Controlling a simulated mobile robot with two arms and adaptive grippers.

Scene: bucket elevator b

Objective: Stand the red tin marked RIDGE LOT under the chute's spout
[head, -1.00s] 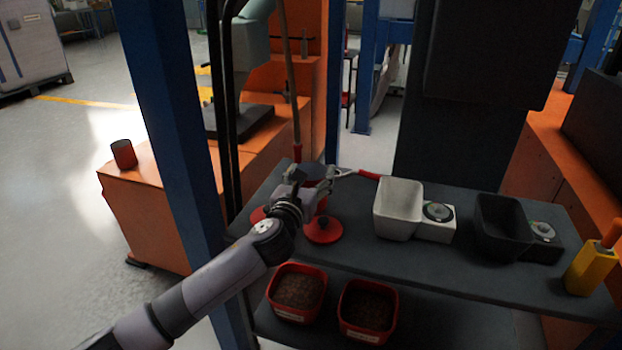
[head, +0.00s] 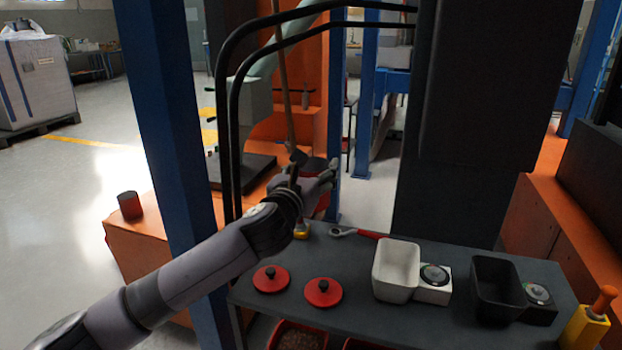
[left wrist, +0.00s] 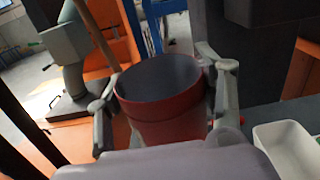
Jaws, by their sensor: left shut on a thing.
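My left gripper (head: 318,182) is shut on a red tin (left wrist: 165,115), its fingers on either side of the tin. In the left wrist view the tin is upright or nearly so, with an open top and dark inside. In the head view the hand hides most of it, above the back edge of the grey bench (head: 350,305). No RIDGE LOT marking is readable. A second red tin (head: 130,205) stands on an orange block at the left. I cannot clearly make out the chute's spout. My right gripper is not in view.
Two red lids (head: 271,279) (head: 323,292), a white bin (head: 396,270), a black bin (head: 497,290) and a red-handled tool (head: 358,233) are on the bench. A blue post (head: 170,120) and black bent rails (head: 232,130) stand near my left arm.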

